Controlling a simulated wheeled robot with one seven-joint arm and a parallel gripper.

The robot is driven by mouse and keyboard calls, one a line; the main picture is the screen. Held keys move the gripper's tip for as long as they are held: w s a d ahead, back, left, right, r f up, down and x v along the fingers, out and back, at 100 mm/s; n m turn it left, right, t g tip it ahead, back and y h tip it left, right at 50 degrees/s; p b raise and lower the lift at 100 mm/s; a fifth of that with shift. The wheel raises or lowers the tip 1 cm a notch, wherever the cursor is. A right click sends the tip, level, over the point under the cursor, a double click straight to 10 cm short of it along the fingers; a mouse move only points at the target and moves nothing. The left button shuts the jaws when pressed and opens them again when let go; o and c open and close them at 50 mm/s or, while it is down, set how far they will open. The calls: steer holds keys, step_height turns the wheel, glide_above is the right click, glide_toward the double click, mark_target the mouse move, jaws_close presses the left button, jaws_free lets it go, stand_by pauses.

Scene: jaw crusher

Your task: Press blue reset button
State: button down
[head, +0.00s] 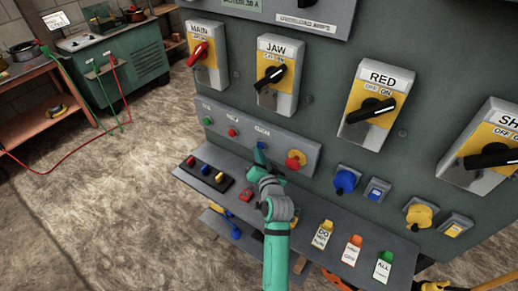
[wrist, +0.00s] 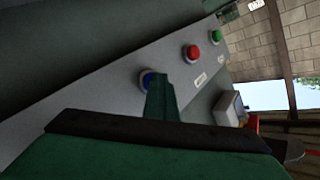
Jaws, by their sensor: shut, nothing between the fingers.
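The blue reset button (head: 262,144) sits on the sloped grey button strip (head: 225,117), to the right of a red and a green button. It also shows in the wrist view (wrist: 147,79), partly covered by my fingers. My gripper (head: 259,155) is shut and empty, with its fingertips at the blue button. In the wrist view the fingertips (wrist: 160,80) overlap the button's right side; I cannot tell whether they touch it. The red button (head: 232,132) and green button (head: 207,120) are clear of my gripper.
A red mushroom knob on a yellow base (head: 295,160) is just right of my gripper. A shelf (head: 320,215) below holds coloured tags and small switches. Rotary switches, including JAW (head: 271,75), are above. Open floor (head: 100,180) lies left.

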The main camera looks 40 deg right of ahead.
steer(key=shift+s+d, duration=0.15)
steer(key=s+a, duration=0.2)
steer(key=a, duration=0.4)
stand_by(0.7)
steer(key=s+a+f+n+y, duration=0.1)
steer(key=s+a+f+n, duration=0.1)
steer(key=s+a+f, duration=0.35)
steer(key=s+a+f+n+y, duration=0.1)
steer(key=s+a+f, duration=0.1)
steer(key=s+a, duration=0.55)
steer(key=s+a+f+n, duration=0.2)
steer(key=s+a+f, duration=0.25)
steer(key=a, duration=0.35)
steer(key=s+a+r+n+y, duration=0.1)
steer(key=s+a+r+n, duration=0.1)
steer(key=s, duration=0.5)
steer(key=s+a+r+n+y, duration=0.1)
steer(key=s+a+r+n, duration=0.1)
steer(key=s+a, duration=0.2)
steer(key=s+a+r+n+y, duration=0.2)
steer(key=s+a, duration=0.2)
steer(key=s, duration=0.6)
steer(key=shift+n, duration=0.4)
steer(key=shift+a, duration=0.1)
